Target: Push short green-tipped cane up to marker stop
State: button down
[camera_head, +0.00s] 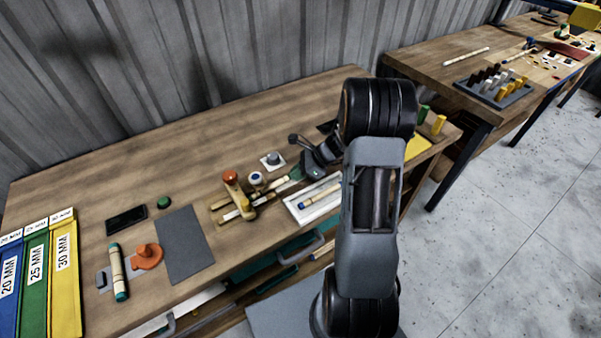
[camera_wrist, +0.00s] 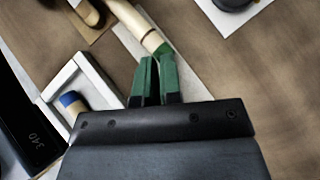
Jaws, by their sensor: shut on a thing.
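The short green-tipped cane (camera_head: 272,187) is pale and lies on the bench, slanting towards a wooden fixture with an orange knob (camera_head: 231,178). In the wrist view its green end (camera_wrist: 163,48) is at my fingertips. My gripper (camera_wrist: 157,62) has green fingers close together, shut on this end of the cane. In the head view my gripper (camera_head: 296,172) is low over the bench, right of the fixture. The far end of the cane is out of the wrist view. I cannot pick out the marker stop with certainty.
A white tray (camera_head: 290,205) holding a blue-tipped cane (camera_head: 322,193) is just in front of my gripper. A small white plate with a grey knob (camera_head: 272,158) stands behind. A grey mat (camera_head: 184,245) is at left. The back left of the bench is clear.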

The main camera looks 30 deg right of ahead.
jog(key=shift+s+a+f, duration=0.15)
jog(key=shift+s, duration=0.05)
